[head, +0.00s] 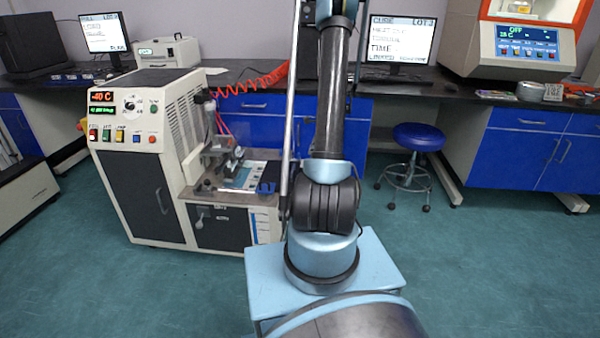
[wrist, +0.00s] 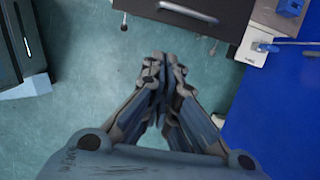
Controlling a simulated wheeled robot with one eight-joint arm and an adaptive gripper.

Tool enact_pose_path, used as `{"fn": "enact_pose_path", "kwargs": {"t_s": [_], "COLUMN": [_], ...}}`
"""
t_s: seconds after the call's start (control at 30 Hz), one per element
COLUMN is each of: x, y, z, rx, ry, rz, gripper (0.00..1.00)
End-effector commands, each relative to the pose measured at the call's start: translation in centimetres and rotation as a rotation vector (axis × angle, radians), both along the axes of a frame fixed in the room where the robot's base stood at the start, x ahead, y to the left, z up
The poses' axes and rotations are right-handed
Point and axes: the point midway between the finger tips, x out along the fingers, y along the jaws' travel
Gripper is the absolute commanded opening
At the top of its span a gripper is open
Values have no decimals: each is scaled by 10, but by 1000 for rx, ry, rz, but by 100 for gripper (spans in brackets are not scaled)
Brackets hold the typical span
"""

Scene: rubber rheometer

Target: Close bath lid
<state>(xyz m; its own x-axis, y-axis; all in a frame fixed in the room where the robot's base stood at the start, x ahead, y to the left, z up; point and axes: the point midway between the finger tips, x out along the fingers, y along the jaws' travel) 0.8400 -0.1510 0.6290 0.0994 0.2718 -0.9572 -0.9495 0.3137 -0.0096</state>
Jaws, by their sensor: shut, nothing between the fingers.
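The cream bath machine (head: 150,150) stands at the left of the head view, its display reading -40 C. A metal fixture with clamps (head: 225,155) sits over its lower worktop (head: 205,185). I cannot clearly make out which part is the bath lid, or whether it is open. In the wrist view my gripper (wrist: 163,62) is shut and empty, pointing over the green floor. A dark panel with a metal handle (wrist: 188,12) lies beyond the fingertips, apart from them. My gripper is out of the head view; my arm rises past its top edge.
A blue stool (head: 418,137) stands right of my arm. Dark benches with blue cabinets (head: 525,145) line the back, with monitors (head: 400,38) and a cream instrument (head: 515,45) on them. A red coiled hose (head: 250,82) hangs by the machine. The right floor is clear.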

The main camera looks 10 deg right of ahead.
Motion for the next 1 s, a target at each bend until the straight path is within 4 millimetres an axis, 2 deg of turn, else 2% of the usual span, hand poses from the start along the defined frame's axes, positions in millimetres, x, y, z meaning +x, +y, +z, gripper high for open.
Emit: {"fn": "enact_pose_path", "kwargs": {"t_s": [0.17,0.37,0.9,1.0], "x": [4,6,13,16], "y": [-4,0,22,31], "z": [-11,-26,-99,-107], "rx": [9,9,8,8], "ry": [9,9,8,9], "rz": [-30,-30,-28,-26], "gripper": [0,0,0,0]}}
